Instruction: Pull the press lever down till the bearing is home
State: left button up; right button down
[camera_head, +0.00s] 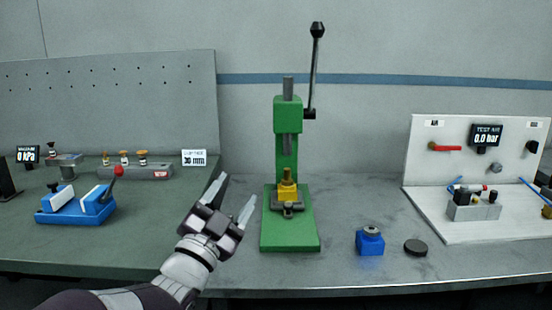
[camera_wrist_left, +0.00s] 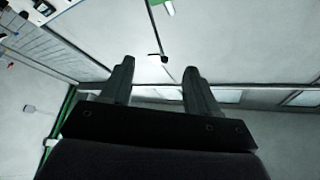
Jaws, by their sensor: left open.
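The green arbor press (camera_head: 287,140) stands upright on the bench, with its grey ram above a yellow block (camera_head: 288,192) that holds a brass-coloured part. The press lever (camera_head: 314,70) is a dark rod on the right of the press head. It points nearly straight up and ends in a black knob (camera_head: 317,29). My left gripper (camera_head: 237,190) is open and empty, low and left of the press, apart from it. In the left wrist view, a thin rod, apparently the lever (camera_wrist_left: 157,30), shows beyond the open fingers (camera_wrist_left: 158,68). Whether the bearing is seated cannot be told.
A blue block (camera_head: 370,242) and a dark disc (camera_head: 415,247) lie right of the press. A white test-air panel (camera_head: 425,150) stands farther right. A blue fixture (camera_head: 75,207) is on the green left bench. The bench right of the press base is partly clear.

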pick_arm(q)
jog(key=s+a+f+n+g+y, duration=0.2)
jog(key=a+f+n+g+y, duration=0.2)
jog(key=f, duration=0.7)
jog(key=s+a+f+n+g+y, duration=0.2)
jog(key=a+f+n+g+y, duration=0.25)
jog(key=f, duration=0.55)
jog(key=s+a+f+n+g+b, duration=0.1)
jog(key=s+a+f+n+g, duration=0.1)
jog(key=s+f+g, duration=0.55)
jog(key=s+a+f+n+g, duration=0.15)
jog(key=s+f, duration=0.35)
jog(key=s, duration=0.5)
notch_tip(320, 180, down, 11)
jog(key=s+g+b, duration=0.1)
jog(key=g+b, duration=0.1)
jog(key=b, duration=0.8)
notch_tip(320, 180, up, 36)
jog(key=p, duration=3.5)
jog(key=shift+s+d+f+y+p, duration=0.15)
jog(key=shift+d+f+y+p, duration=0.1)
jog(key=shift+d+y+p, duration=0.15)
